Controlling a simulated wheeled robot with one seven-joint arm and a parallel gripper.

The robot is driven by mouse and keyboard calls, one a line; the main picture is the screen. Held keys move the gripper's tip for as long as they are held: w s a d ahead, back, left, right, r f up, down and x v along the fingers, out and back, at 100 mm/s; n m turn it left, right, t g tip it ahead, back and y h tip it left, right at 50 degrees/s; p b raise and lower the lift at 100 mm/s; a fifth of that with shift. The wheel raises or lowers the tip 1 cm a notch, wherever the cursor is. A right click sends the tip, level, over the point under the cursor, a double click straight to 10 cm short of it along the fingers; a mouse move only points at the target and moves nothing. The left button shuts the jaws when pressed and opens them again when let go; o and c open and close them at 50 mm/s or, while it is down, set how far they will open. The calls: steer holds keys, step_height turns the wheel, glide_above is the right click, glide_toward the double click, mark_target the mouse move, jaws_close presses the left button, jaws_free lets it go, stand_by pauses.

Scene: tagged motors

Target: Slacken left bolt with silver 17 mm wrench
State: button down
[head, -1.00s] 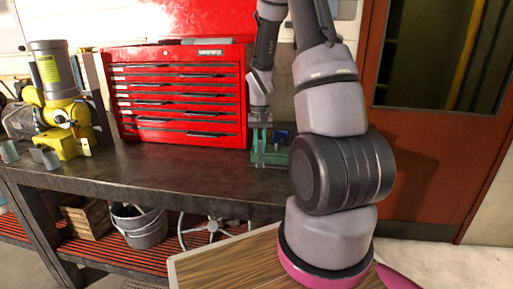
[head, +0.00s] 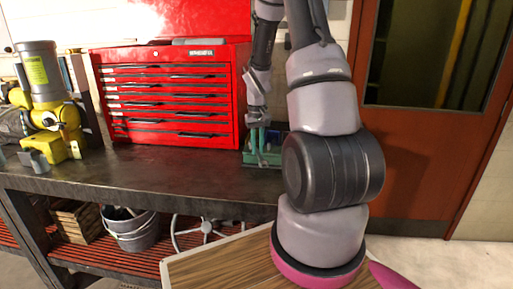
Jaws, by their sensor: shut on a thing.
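My gripper (head: 257,122) is over the bench's right end, just in front of the red chest's right edge. It is shut on a slim greyish tool (head: 262,153) that hangs down at a green holder (head: 250,158). The tool looks like a wrench, but its size mark is too small to read. I cannot tell if it is clear of the holder. A yellow motor (head: 47,118) with a grey cylinder on top stands on the bench at the far left, well away from my gripper. Its bolts cannot be made out.
A red tool chest (head: 170,100) stands at the back of the dark workbench (head: 150,175), between motor and holder. The bench top in front of the chest is clear. A bucket (head: 130,228), a crate (head: 78,220) and a grey wheel (head: 205,228) are on the shelf below.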

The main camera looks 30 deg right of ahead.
steer(key=shift+d+n, duration=0.95)
steer(key=shift+n, duration=0.15)
steer(key=shift+d+n, duration=0.85)
steer(key=shift+n, duration=0.25)
steer(key=shift+d, duration=0.1)
steer(key=shift+w+d+n, duration=0.3)
steer(key=shift+d+n, duration=0.45)
steer(key=shift+n, duration=0.45)
steer(key=shift+s+a+m, duration=0.15)
steer(key=shift+a+m, duration=0.15)
steer(key=shift+m, duration=0.1)
